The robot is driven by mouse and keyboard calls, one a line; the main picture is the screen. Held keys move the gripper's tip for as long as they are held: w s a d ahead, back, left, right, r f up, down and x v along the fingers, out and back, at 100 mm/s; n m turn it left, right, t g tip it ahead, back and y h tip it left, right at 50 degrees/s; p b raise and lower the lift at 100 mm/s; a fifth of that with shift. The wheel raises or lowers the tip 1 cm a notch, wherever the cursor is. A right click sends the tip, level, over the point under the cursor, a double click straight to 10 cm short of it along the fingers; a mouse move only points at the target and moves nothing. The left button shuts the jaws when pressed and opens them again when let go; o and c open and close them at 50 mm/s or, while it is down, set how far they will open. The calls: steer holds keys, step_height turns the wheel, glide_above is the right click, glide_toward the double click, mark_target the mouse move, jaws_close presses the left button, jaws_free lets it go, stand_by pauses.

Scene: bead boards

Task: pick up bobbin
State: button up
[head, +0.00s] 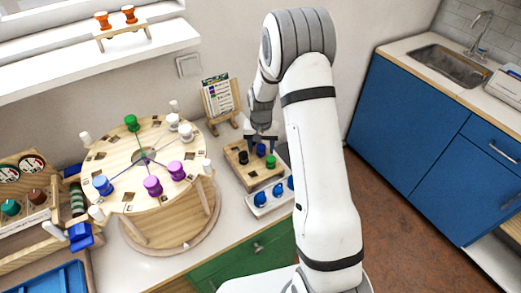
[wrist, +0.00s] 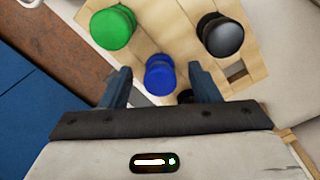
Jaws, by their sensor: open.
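Small bobbins stand on a wooden board (head: 255,180) with square holes. In the head view a blue bobbin (head: 261,150), a green bobbin (head: 270,162) and a black bobbin (head: 243,158) show on it. The wrist view shows the blue bobbin (wrist: 160,76), the green one (wrist: 112,27) and the black one (wrist: 221,35). My gripper (wrist: 162,74) is open, with the blue bobbin between its two fingers in the picture and a gap on each side. A dark piece beside the right finger is mostly hidden. In the head view my gripper (head: 262,138) is over the board's back part.
A round wooden stand (head: 150,165) with several coloured bobbins and white pegs stands left. A white rack (head: 272,202) with blue pieces lies in front of the board. A card on an easel (head: 220,100) stands behind. Wooden boxes (head: 30,190) are at far left.

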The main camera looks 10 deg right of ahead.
steer(key=shift+f, duration=0.2)
steer(key=shift+c, duration=0.6)
steer(key=c, duration=1)
steer(key=shift+o, duration=0.2)
